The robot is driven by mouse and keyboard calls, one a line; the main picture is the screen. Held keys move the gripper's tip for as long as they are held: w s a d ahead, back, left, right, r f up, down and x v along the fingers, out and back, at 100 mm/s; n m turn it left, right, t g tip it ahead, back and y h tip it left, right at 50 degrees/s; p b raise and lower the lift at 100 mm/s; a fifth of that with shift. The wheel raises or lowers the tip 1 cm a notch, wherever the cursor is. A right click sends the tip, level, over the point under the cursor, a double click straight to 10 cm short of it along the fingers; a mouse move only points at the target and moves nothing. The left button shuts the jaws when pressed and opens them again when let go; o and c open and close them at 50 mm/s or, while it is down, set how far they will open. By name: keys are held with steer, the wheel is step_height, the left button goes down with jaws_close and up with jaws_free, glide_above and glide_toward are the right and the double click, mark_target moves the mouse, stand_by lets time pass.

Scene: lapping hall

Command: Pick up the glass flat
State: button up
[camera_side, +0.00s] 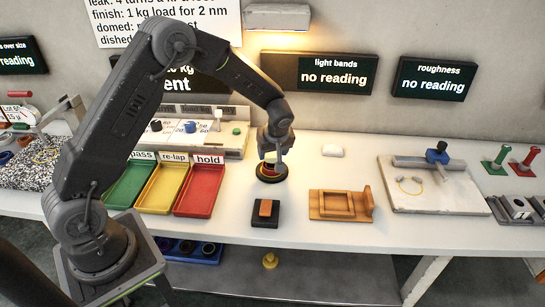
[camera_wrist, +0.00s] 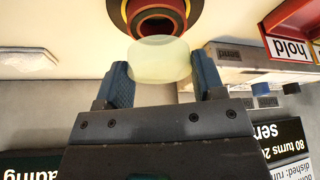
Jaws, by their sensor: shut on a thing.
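The glass flat (camera_wrist: 160,58) is a pale, greenish, translucent thick disc in the wrist view. My gripper (camera_wrist: 163,70) has its two blue-grey fingers on either side of it and is shut on it. Past the glass is a round black stand (camera_wrist: 178,8) with red and yellow rings. In the side view my gripper (camera_side: 271,153) points down right above that stand (camera_side: 271,178) on the white bench. The glass is small and mostly hidden there, and I cannot tell whether it still touches the stand.
Green (camera_side: 131,188), yellow (camera_side: 161,190) and red (camera_side: 200,192) trays stand to the left. In front is a black block (camera_side: 265,221) with a brown piece on it. A wooden fixture (camera_side: 341,206), a white pad (camera_side: 333,151) and a pale plate (camera_side: 440,198) lie to the right.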

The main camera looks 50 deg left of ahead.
steer(key=s+a+r, duration=0.7)
steer(key=a+r, duration=0.1)
steer(key=a, duration=0.1)
steer(key=d+f+m+t+h, duration=0.2)
steer(key=d+m+t+h, duration=0.1)
steer(key=d+m, duration=1)
steer(key=shift+s+d+m+h, duration=0.15)
steer(key=shift+d+m+h, duration=0.25)
steer(key=shift+d, duration=0.95)
